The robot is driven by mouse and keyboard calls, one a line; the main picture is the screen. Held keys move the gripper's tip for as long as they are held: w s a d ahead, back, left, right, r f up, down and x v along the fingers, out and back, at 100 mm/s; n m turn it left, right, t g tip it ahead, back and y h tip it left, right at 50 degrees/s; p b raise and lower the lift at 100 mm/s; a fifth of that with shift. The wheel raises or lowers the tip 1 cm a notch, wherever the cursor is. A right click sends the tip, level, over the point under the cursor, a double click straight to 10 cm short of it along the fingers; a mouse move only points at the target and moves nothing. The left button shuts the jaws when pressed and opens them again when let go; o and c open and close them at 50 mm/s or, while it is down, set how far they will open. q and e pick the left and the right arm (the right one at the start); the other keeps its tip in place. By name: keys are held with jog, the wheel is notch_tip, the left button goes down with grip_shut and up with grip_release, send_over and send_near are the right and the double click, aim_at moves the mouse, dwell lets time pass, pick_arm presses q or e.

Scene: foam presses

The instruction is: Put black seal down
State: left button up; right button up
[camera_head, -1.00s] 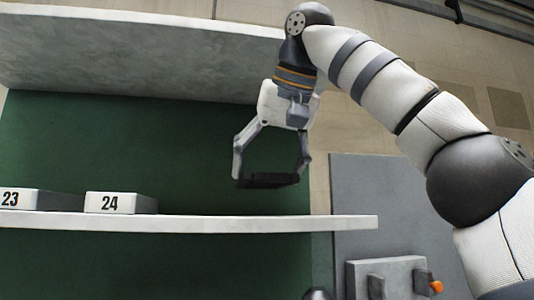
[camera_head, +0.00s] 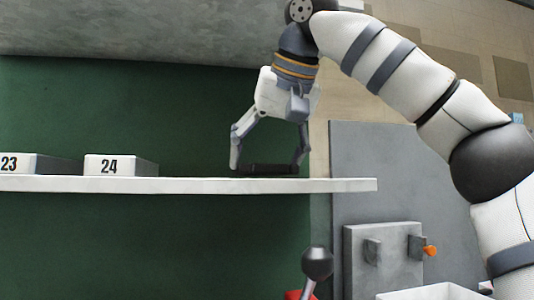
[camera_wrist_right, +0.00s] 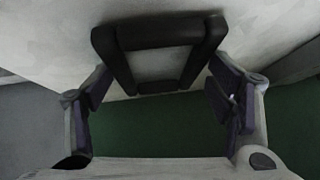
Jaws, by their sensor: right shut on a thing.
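My right gripper (camera_head: 268,165) is shut on the black seal (camera_head: 268,169), a dark frame seen almost edge-on just above the white shelf (camera_head: 220,185). In the right wrist view the seal (camera_wrist_right: 155,36) is a black rectangular ring with an open middle, between the two fingers of the gripper (camera_wrist_right: 158,100). The pale shelf surface (camera_wrist_right: 50,35) shows behind and through it. I cannot tell whether the seal touches the shelf. My left gripper is not in view.
White blocks marked 23 (camera_head: 15,164) and 24 (camera_head: 110,165) stand on the shelf to the left of the gripper. A grey panel (camera_head: 380,190) with an orange knob (camera_head: 430,251) is at the right. A black ball-topped lever (camera_head: 317,262) rises at the bottom.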

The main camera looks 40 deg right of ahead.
jog(key=shift+f, duration=0.35)
jog(key=o, duration=1.6)
jog(key=shift+r, duration=0.1)
